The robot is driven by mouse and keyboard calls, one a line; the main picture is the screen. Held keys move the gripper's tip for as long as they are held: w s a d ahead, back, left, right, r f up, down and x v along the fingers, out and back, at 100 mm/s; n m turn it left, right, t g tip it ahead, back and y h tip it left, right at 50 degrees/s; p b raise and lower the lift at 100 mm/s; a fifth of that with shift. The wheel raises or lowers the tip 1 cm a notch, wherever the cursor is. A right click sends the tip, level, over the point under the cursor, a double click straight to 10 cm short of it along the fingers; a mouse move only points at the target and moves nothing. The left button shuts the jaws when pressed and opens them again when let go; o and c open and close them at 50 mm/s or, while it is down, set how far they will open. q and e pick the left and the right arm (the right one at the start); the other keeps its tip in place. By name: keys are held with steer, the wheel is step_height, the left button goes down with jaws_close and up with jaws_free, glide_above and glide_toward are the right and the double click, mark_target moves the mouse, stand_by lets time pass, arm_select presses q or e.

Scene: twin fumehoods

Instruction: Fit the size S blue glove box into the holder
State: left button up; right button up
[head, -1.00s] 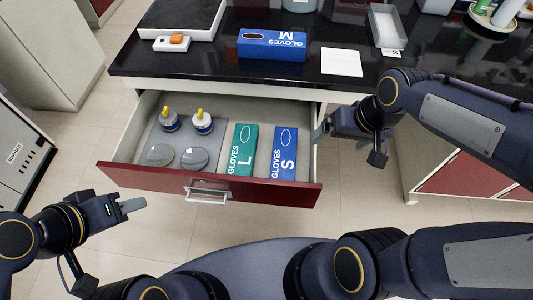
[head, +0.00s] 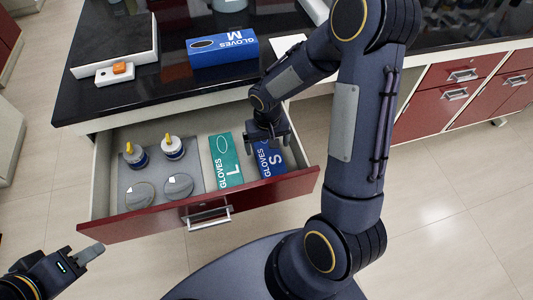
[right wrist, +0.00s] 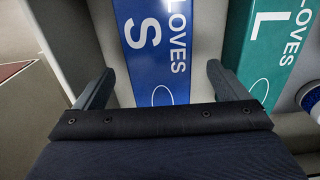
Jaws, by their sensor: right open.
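The blue size S glove box (head: 268,162) lies in the open drawer, at its right end, beside the green L box. My right gripper (head: 271,139) is over the blue S box, at its far part, and hides some of it. In the right wrist view the S box (right wrist: 165,55) lies between and beyond the two spread fingers of my right gripper (right wrist: 160,85), which is open and empty. My left gripper (head: 92,254) is at lower left, away from the drawer; its finger opening cannot be made out. I cannot make out the holder now.
The green L box (head: 226,160) is close to the S box. Bottles (head: 173,148) and round glass dishes (head: 178,186) fill the drawer's left part. The drawer's red front (head: 150,222) and side walls rise around them. A blue M glove box (head: 222,48) lies on the black bench.

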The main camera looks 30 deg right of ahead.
step_height(320, 180, down, 2)
steer(key=shift+f, duration=0.1)
steer(key=c, duration=1.2)
steer(key=shift+c, duration=0.2)
